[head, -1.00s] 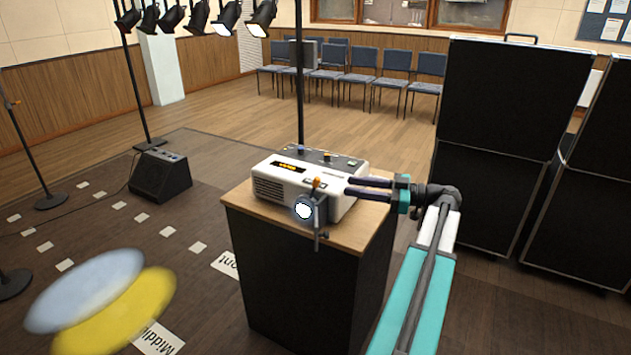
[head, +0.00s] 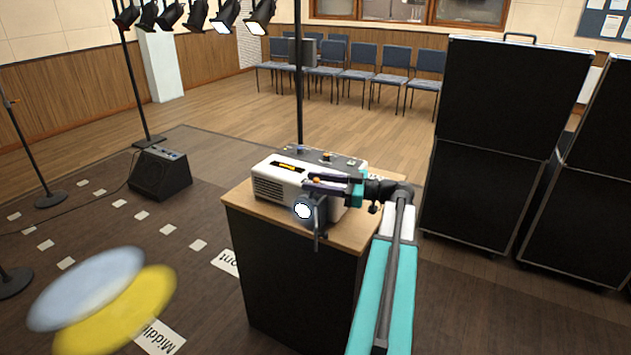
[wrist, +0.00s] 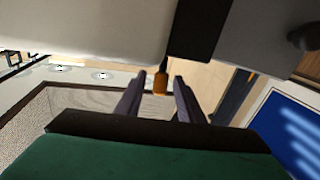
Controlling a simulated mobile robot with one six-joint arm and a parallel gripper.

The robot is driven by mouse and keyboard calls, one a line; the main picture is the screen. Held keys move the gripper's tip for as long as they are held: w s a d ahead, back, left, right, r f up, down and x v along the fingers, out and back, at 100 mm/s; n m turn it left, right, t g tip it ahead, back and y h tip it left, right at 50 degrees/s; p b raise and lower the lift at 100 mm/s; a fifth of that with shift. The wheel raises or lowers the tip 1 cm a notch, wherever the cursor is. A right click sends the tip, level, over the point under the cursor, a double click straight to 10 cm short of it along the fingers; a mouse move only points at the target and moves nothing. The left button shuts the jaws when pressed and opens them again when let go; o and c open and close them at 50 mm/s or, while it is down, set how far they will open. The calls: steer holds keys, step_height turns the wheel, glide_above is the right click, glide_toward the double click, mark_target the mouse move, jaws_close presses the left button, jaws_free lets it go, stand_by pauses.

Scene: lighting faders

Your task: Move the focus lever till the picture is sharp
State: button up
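The white projector (head: 275,185) sits on a wooden-topped stand. Its focus lever has an orange knob (head: 316,181), which also shows in the wrist view as an orange tip (wrist: 160,84) on a dark stem. My gripper (head: 308,184) is at the projector's lens side, by the knob. In the wrist view, my two dark fingers (wrist: 157,92) stand apart on either side of the knob, with gaps visible and no clear contact. The projected picture on the floor is a pale blue disc (head: 80,285) overlapping a yellow disc (head: 135,310). Their edges look soft.
The stand top (head: 350,238) has a bare front strip. A thin upright pole (head: 298,80) stands behind the projector. Tall black cases (head: 490,190) are at the right, and a black floor speaker (head: 160,175) is at the left.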

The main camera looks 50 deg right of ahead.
steer(key=shift+c, duration=0.5)
jaws_close()
